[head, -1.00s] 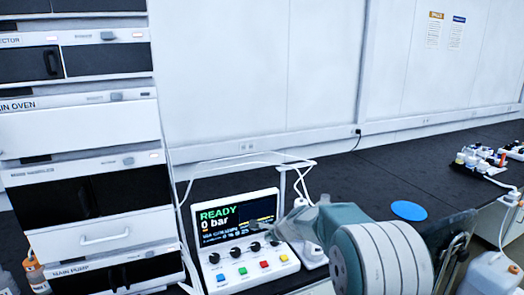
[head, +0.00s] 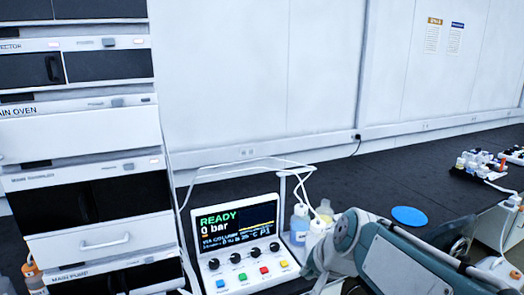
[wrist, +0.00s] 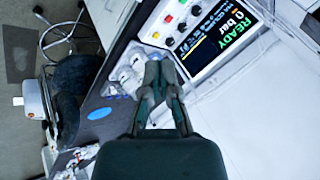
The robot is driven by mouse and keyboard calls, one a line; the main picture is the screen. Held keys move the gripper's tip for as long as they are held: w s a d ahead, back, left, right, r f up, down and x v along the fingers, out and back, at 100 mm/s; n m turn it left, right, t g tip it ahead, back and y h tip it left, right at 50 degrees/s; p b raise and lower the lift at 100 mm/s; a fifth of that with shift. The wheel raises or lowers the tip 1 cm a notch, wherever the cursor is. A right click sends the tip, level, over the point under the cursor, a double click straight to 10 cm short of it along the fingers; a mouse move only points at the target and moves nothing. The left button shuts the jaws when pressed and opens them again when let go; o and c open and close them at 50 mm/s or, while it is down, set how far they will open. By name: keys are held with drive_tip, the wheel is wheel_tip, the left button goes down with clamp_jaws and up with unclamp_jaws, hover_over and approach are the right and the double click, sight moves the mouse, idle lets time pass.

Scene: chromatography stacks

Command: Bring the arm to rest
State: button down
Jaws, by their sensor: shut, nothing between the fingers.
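My gripper (wrist: 158,72) shows in the wrist view with its two fingers together and nothing between them. It is in the air, with the control box (wrist: 208,35) beyond it to the upper right. In the head view my arm reaches in from the lower right, and the gripper's fingertips cannot be made out there. The control box (head: 238,245) stands on the dark bench, its screen reading READY and 0 bar, with knobs and coloured buttons below.
The chromatography stack (head: 85,150) stands at the left. Small bottles (head: 300,224) stand right of the control box, close to my arm. A blue disc (head: 409,216) lies on the bench (head: 370,180). More vials (head: 475,160) stand at the far right. The bench's back middle is clear.

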drive_tip(key=s+d+f+n+h, duration=0.1)
drive_tip(key=s+d+n, duration=0.1)
drive_tip(key=s, duration=0.6)
drive_tip(key=s+d+f+n+h, duration=0.1)
drive_tip(key=s+d+n+h, duration=0.1)
drive_tip(key=s, duration=0.6)
drive_tip(key=shift+s+d+n, duration=0.2)
drive_tip(key=shift+d+n, duration=0.4)
drive_tip(key=shift+d, duration=0.5)
